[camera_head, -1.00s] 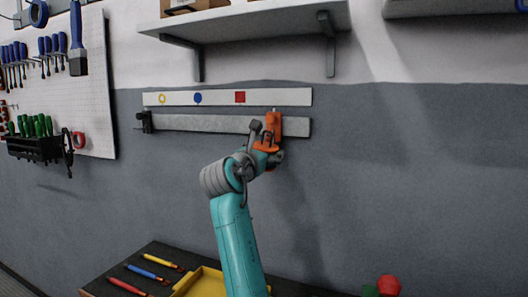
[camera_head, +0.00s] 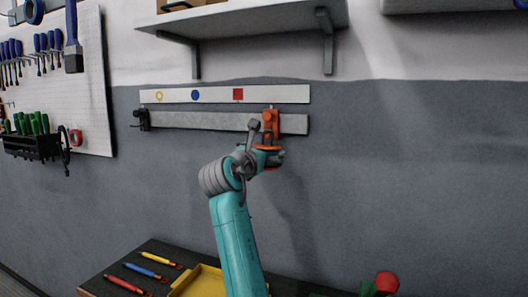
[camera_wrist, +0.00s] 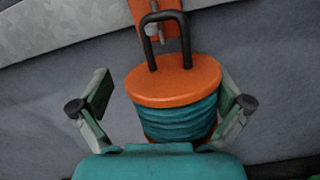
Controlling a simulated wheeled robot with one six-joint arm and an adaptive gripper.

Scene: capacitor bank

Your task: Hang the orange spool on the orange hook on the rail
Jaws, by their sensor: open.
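The orange spool (camera_wrist: 172,85) is wound with teal cord and has a dark loop handle (camera_wrist: 148,45) on top. In the wrist view it hangs upright below the orange hook (camera_wrist: 155,12). A grey peg on the hook shows inside the loop. My gripper (camera_wrist: 165,98) is open, with one finger on each side of the spool; the left finger stands clearly apart, the right one is close to the spool's side. In the head view the orange hook (camera_head: 270,122) is at the right end of the grey rail (camera_head: 200,120), and the spool (camera_head: 266,148) is mostly hidden by my gripper (camera_head: 272,158).
A white strip with yellow, blue and red marks (camera_head: 215,95) runs above the rail. A black hook (camera_head: 142,118) sits at the rail's left end. A shelf (camera_head: 240,20) juts out above. Below are a dark bench and a yellow tray (camera_head: 203,283).

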